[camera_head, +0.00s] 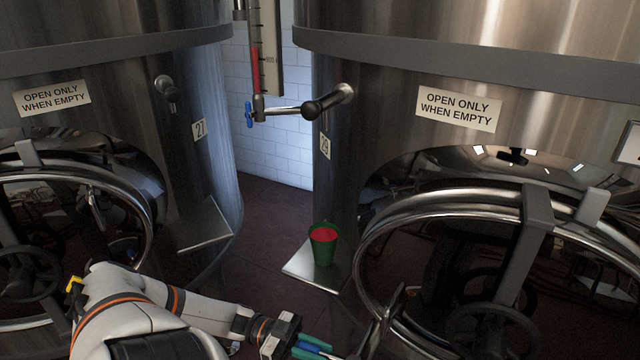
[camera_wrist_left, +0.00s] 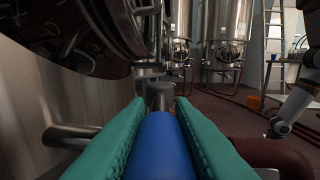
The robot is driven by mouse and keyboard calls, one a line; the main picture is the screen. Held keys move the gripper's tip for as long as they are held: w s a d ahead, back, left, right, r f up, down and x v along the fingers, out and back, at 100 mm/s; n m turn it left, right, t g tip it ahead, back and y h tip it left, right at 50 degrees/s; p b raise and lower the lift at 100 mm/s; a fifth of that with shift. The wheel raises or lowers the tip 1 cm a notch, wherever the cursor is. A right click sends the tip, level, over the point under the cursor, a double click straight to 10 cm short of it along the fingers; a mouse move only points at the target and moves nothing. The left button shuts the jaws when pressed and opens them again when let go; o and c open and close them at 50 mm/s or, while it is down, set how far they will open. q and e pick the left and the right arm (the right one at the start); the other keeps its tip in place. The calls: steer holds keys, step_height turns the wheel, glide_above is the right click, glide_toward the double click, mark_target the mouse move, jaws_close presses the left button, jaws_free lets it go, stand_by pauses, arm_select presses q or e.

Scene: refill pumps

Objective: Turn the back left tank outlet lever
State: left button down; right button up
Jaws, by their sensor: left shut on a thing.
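My left gripper (camera_head: 315,348) is low at the bottom centre of the head view, its arm coming in from the left. Its teal fingers are shut on a blue lever handle (camera_wrist_left: 158,145), which lies lengthwise between them in the left wrist view. Only a little of the blue shows in the head view. A grey metal fitting (camera_wrist_left: 158,94) stands just beyond the fingertips (camera_wrist_left: 160,104). A steel tank (camera_wrist_left: 50,105) is close on the left of the wrist view. My right gripper is not in view.
Two large steel tanks, the left one (camera_head: 205,120) and the right one (camera_head: 345,150), flank a gap. A green cup with red content (camera_head: 323,246) stands on a metal plate (camera_head: 300,268). A sight gauge with a blue valve handle (camera_head: 249,115) hangs between them. Round hatches (camera_head: 400,215) protrude.

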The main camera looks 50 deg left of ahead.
arm_select(q)
steer(key=shift+w+a+f+m+g+h+b, duration=0.25)
steer(key=shift+m+g+h+b, duration=0.2)
steer(key=shift+g, duration=0.25)
steer(key=shift+w+r+m+g+h+b, duration=0.2)
steer(key=shift+m+g+h+b, duration=0.1)
steer(key=shift+m+g, duration=0.1)
steer(key=c, duration=1.3)
jaws_free()
steer(key=shift+w, duration=0.1)
steer(key=shift+o, duration=0.2)
